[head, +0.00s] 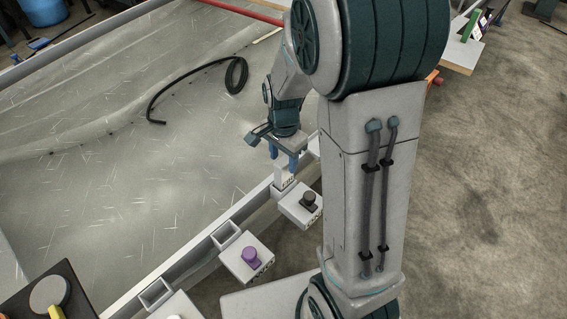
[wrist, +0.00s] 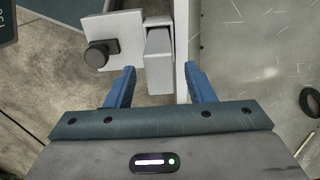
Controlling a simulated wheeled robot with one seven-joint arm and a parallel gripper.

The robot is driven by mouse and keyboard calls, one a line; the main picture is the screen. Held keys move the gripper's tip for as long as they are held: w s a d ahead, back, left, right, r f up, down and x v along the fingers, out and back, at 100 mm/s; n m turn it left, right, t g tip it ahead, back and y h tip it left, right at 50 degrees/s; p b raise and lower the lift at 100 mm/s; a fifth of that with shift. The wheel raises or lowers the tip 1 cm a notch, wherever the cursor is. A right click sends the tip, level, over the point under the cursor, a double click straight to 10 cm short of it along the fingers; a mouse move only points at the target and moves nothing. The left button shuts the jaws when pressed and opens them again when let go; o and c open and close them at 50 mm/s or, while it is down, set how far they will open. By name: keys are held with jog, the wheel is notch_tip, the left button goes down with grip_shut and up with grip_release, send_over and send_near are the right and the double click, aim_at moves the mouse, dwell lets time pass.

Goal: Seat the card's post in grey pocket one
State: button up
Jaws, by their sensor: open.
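A small white card (head: 284,179) with dark marks stands upright at the rail, beside the plate with the dark grey knob (head: 309,200). In the wrist view, a pale block (wrist: 159,72), which looks like the card seen from above, lies between my fingers. My gripper (head: 283,158) is open just above the card. In the wrist view my gripper (wrist: 160,74) has one blue finger on each side of the block, with gaps on both sides. The card's lower end and any post are hidden, so I cannot tell how it sits in a pocket.
A pale rail (head: 190,257) runs along the hull edge with open square pockets (head: 225,236). A plate with a purple knob (head: 250,256) is nearer. A black hose (head: 200,78) lies on the grey hull sheet (head: 110,170). My arm covers the right of the rail.

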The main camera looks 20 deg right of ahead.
notch_tip(320, 180, up, 8)
jog(key=shift+f+p, duration=0.2)
jog(key=shift+p, duration=0.45)
jog(key=shift+s+r, duration=0.1)
jog(key=shift+r, duration=0.2)
jog(key=s+r+n+t, duration=0.1)
jog(key=s+r+n, duration=0.1)
jog(key=s+n, duration=0.4)
jog(key=s+r+n, duration=0.2)
jog(key=s+n, duration=0.4)
jog(key=s, duration=0.1)
jog(key=shift+s+r+t, duration=0.25)
jog(key=shift+s+t, duration=0.1)
jog(key=shift+t, duration=0.05)
jog(key=shift+r, duration=0.1)
